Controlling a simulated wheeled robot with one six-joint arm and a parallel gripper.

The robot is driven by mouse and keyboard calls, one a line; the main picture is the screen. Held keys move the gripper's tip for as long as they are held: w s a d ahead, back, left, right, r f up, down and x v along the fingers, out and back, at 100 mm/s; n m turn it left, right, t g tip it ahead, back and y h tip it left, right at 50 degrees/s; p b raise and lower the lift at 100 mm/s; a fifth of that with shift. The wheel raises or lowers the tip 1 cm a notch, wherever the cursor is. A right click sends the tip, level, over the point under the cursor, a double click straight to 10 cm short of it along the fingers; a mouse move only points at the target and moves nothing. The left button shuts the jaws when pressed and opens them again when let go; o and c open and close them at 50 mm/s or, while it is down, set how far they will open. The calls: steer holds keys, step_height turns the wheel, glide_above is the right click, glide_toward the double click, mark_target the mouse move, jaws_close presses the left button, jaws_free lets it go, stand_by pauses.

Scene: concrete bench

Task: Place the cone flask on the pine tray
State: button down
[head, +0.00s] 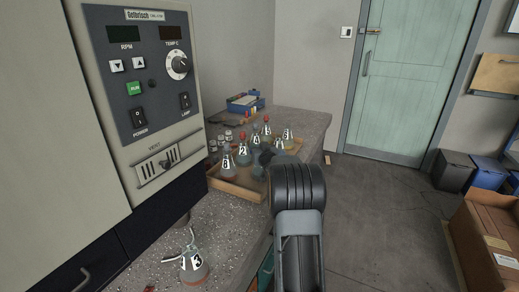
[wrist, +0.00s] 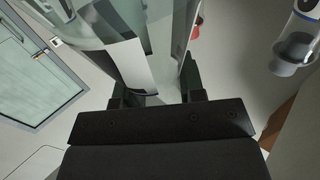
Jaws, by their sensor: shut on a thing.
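My gripper (head: 266,158) is shut over the pine tray (head: 236,192) in the head view. In the wrist view, my gripper (wrist: 158,98) has its dark jaws closed around a clear glass cone flask (wrist: 120,45) with a dark and white label. In the head view the held flask seems to be the one by my jaws (head: 280,149), partly hidden by them. Whether its base touches the tray cannot be told. Several labelled cone flasks, such as one marked 8 (head: 227,162) and one marked 2 (head: 243,155), stand on the tray.
Another flask, marked 3 (head: 194,266), stands on the near bench. A control-panel machine (head: 150,85) rises at the left, close to the tray. A blue box (head: 245,103) lies at the back of the bench. Cardboard boxes (head: 490,235) stand on the floor at right.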

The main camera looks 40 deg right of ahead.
steer(key=shift+f, duration=0.2)
steer(key=c, duration=0.7)
jaws_free()
